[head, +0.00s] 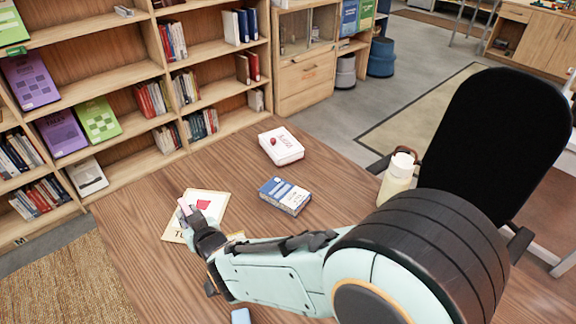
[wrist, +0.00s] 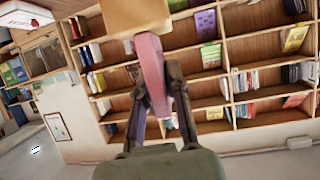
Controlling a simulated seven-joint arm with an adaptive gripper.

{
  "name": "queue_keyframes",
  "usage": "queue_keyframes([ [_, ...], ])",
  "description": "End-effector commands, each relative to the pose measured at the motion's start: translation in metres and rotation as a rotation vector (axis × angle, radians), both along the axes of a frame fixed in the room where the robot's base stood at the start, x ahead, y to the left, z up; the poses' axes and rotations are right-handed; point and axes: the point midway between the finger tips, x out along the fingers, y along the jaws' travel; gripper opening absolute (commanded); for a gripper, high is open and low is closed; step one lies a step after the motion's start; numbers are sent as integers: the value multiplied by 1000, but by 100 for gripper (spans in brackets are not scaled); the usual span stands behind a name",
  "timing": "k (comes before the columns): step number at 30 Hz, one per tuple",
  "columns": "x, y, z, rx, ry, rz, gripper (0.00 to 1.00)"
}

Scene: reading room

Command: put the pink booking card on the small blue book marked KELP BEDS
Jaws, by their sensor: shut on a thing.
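My gripper (head: 190,212) is at the left part of the table, over a cream sheet with a red shape. It is shut on the pink booking card (wrist: 152,72), which stands up edge-on between the fingers in the wrist view. Only a thin pink sliver of the card (head: 183,206) shows in the head view. A small blue book with a pale band (head: 285,194) lies flat on the table, to the right of my gripper and apart from it. Its lettering is too small to read.
The cream sheet (head: 212,203) lies partly under my gripper. A white book with a red mark (head: 281,146) lies behind the blue one. A small blue item (head: 240,316) is at the front. Bare table (head: 240,170) lies between sheet and books.

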Motion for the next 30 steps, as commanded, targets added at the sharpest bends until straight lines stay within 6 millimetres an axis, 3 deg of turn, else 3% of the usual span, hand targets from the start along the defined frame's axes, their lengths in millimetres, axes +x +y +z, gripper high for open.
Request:
queue_keyframes([
  [5,48,-52,-4,0,-3,-103,0],
  [9,86,-108,-2,0,-4,-189,0],
  [15,114,-169,4,0,-4,-271,0],
  [21,126,-206,10,0,-4,-314,0],
  [30,126,-205,-33,0,1,-312,0],
])
